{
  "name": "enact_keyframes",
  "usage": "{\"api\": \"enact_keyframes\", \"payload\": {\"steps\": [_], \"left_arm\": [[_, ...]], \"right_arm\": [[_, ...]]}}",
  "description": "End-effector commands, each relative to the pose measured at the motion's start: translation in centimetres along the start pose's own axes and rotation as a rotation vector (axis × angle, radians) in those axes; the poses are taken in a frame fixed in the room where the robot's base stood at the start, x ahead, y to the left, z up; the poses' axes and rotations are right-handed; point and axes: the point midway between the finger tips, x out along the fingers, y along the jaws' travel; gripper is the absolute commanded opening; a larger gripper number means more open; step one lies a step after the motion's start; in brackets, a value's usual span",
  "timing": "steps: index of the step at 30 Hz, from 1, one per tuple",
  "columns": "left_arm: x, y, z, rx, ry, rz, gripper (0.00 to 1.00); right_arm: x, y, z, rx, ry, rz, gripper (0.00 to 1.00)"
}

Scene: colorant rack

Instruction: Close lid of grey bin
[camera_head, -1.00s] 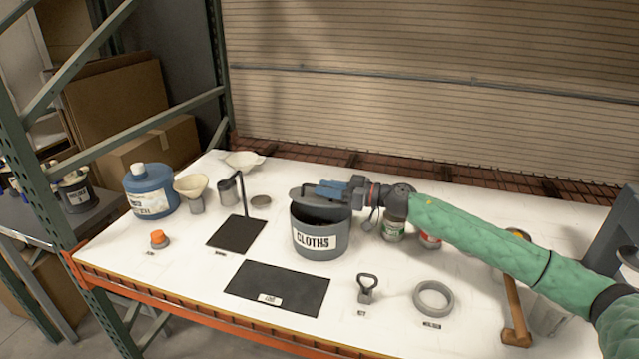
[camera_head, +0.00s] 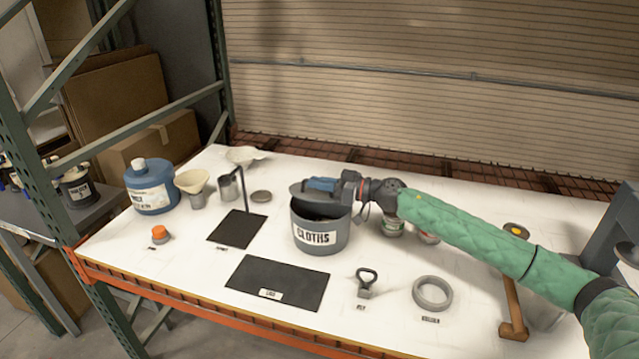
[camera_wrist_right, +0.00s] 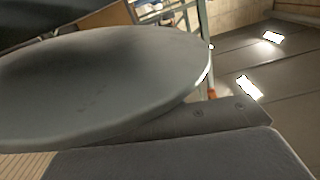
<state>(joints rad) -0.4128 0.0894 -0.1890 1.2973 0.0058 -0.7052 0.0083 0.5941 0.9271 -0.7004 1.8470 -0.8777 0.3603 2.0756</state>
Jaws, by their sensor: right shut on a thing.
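The grey bin (camera_head: 321,237), labelled CLOTHS, stands upright near the middle of the table. Its round grey lid (camera_head: 300,193) is above the opening, tilted, with a dark gap showing between lid and rim. My right gripper (camera_head: 318,184) reaches in from the right over the bin and is shut on the lid at its blue fingers. In the right wrist view the lid (camera_wrist_right: 100,85) fills much of the picture, close in front of a gripper finger (camera_wrist_right: 180,155). The exact grasp point is hidden. My left gripper is not in view.
Behind the bin, under my right arm, are cans (camera_head: 392,228). A black mat (camera_head: 278,287), a handled tool (camera_head: 367,282) and a grey ring (camera_head: 432,293) lie in front. A blue jug (camera_head: 151,188) and a funnel (camera_head: 192,181) stand left.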

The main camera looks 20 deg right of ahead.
Motion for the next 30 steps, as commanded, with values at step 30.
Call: {"api": "enact_keyframes", "payload": {"steps": [30], "left_arm": [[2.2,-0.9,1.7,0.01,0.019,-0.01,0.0]], "right_arm": [[0.0,-1.5,4.9,-0.213,0.0,0.0,0.0]]}}
